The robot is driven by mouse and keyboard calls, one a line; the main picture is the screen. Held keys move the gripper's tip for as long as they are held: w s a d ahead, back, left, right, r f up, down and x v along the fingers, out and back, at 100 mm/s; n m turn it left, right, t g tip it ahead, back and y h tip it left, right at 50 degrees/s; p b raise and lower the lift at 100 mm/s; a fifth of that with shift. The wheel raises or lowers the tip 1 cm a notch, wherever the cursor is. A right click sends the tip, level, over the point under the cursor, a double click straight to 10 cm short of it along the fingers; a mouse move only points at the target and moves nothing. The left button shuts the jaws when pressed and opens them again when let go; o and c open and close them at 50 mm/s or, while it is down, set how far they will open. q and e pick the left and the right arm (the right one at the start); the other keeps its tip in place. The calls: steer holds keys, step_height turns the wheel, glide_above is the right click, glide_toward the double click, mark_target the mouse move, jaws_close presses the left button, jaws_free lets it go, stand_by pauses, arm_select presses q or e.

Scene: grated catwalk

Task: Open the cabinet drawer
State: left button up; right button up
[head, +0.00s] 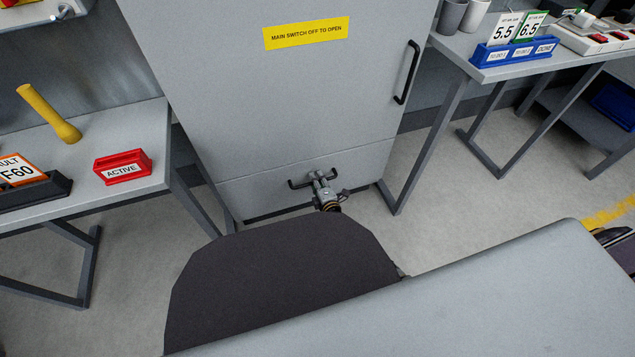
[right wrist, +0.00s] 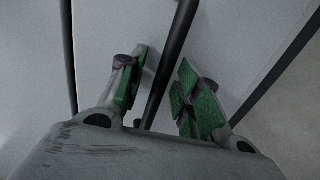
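The grey cabinet (head: 300,90) stands straight ahead. Its bottom drawer (head: 245,195) sits below a thin seam and looks flush with the front, so closed. A black horizontal bar handle (head: 296,185) is on the drawer. My right gripper (head: 319,176) is at the middle of this handle. In the right wrist view my right gripper (right wrist: 165,90) is open, with green-padded fingers apart. My left gripper is not in view.
The upper door has a vertical black handle (head: 407,72) and a yellow label (head: 306,33). A table (head: 75,170) with a red sign block (head: 122,167) stands left; another table (head: 500,68) stands right. Grey floor (head: 440,220) shows between the cabinet and my body.

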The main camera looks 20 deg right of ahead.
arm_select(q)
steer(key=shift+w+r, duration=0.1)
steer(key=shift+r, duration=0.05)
arm_select(e)
jaws_close()
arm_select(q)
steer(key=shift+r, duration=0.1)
arm_select(e)
steer(key=shift+s, duration=0.15)
